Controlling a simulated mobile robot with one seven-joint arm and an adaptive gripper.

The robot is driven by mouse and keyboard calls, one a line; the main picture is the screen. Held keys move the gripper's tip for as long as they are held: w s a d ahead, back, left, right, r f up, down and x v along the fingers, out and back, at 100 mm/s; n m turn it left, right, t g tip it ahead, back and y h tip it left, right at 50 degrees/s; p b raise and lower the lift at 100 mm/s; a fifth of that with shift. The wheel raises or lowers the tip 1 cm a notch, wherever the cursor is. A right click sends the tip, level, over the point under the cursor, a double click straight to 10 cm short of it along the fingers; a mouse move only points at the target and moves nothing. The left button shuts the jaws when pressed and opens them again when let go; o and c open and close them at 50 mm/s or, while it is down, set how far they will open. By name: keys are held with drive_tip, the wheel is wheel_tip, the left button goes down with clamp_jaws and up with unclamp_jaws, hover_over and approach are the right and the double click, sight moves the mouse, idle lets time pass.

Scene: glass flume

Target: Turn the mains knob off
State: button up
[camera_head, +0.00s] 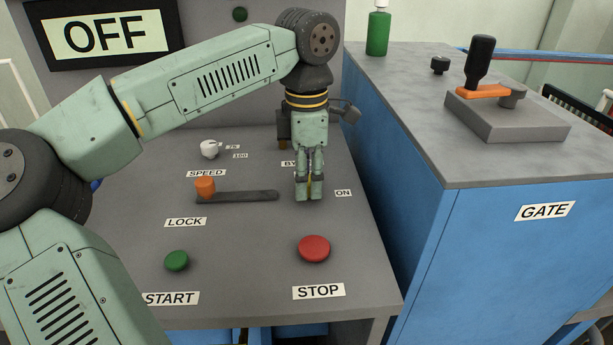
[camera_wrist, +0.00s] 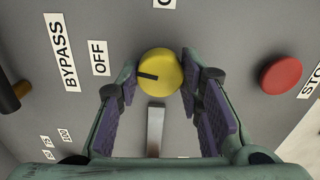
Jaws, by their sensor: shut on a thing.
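The yellow knob (camera_wrist: 161,73) sits between my fingers in the wrist view. A black pointer line on it runs from its middle to the left, roughly toward the OFF label (camera_wrist: 99,58). My gripper (camera_wrist: 160,78) is shut on the knob, a finger pad at each side. In the head view my gripper (camera_head: 310,196) points down at the console, and only a little yellow shows between the fingers. The ON label (camera_head: 343,193) is just right of it. No label reading mains is visible. A large display (camera_head: 117,34) at the back reads OFF.
The red STOP button (camera_head: 314,248) is in front of my gripper. The lock bar (camera_head: 240,196) with an orange knob (camera_head: 205,187) lies left, its end close to my fingers. A green START button (camera_head: 176,261) is front left. The blue GATE cabinet (camera_head: 440,220) stands right.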

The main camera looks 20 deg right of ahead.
drive_tip(key=shift+n, duration=1.1)
drive_tip(key=o, duration=1.2)
drive_tip(key=shift+c, duration=0.2)
wheel_tip(320, 180, up, 12)
